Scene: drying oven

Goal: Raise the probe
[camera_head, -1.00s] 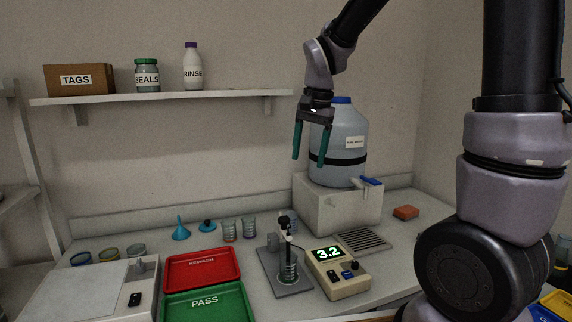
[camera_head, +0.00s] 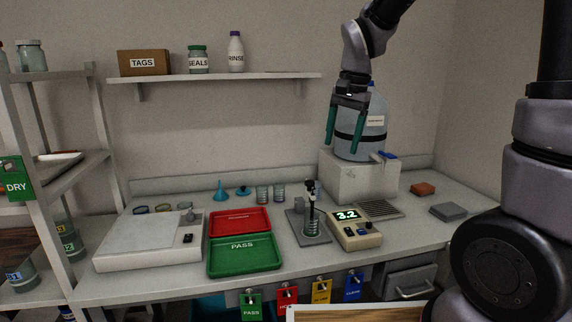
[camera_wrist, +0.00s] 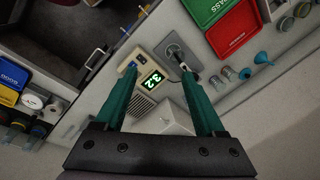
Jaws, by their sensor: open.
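My gripper (camera_head: 342,148) hangs fingers down, open and empty, above and to the right of the probe, in front of the big jug. In the wrist view the meter (camera_wrist: 147,63) shows between the teal fingers. The stand plate (camera_wrist: 179,48) lies just beyond the right fingertip, which partly hides the probe area.
A blue-capped jug (camera_head: 374,138) stands on a white block (camera_head: 350,180) behind my gripper. Red (camera_head: 240,213) and green (camera_head: 245,264) trays lie left of the stand, beside a white balance (camera_head: 150,245). Small glasses and a funnel (camera_head: 220,191) stand behind. A shelf (camera_head: 210,78) runs along the wall.

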